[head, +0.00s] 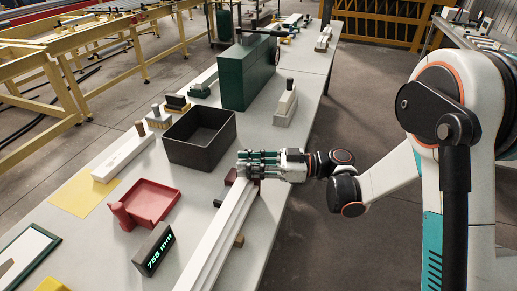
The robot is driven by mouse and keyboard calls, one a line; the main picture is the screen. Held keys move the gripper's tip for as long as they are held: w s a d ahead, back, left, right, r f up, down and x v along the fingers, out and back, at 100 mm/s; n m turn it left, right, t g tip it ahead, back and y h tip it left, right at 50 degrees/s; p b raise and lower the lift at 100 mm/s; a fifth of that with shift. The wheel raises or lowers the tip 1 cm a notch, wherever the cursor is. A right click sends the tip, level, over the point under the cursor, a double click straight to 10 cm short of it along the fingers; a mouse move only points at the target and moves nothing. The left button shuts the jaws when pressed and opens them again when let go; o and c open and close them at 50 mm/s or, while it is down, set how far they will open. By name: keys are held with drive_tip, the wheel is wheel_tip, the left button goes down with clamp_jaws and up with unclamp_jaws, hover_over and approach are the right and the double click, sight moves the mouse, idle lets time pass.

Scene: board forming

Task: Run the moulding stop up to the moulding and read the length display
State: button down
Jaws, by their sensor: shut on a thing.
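The moulding (217,236) is a long white ribbed strip that runs from the lower edge of the head view up to my gripper. My gripper (250,164) reaches in from the right at the moulding's far end, its fingers shut on what looks like the moulding stop. A dark red part of the stop (231,177) shows beside the fingers; the rest is hidden. I cannot tell whether the stop touches the moulding's end. The length display (154,250) is a dark block left of the moulding, with green digits that look like 758 mm.
A black open bin (199,137) stands just left of my gripper, and a red tray (151,203) lies nearer. A large green box (249,75) stands beyond. A brown block (239,241) sits right of the moulding. The grey table's (278,216) right strip is mostly clear.

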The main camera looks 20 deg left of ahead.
drive_tip(key=shift+s, duration=1)
drive_tip(key=c, duration=1.3)
unclamp_jaws()
drive_tip(key=shift+a, duration=0.1)
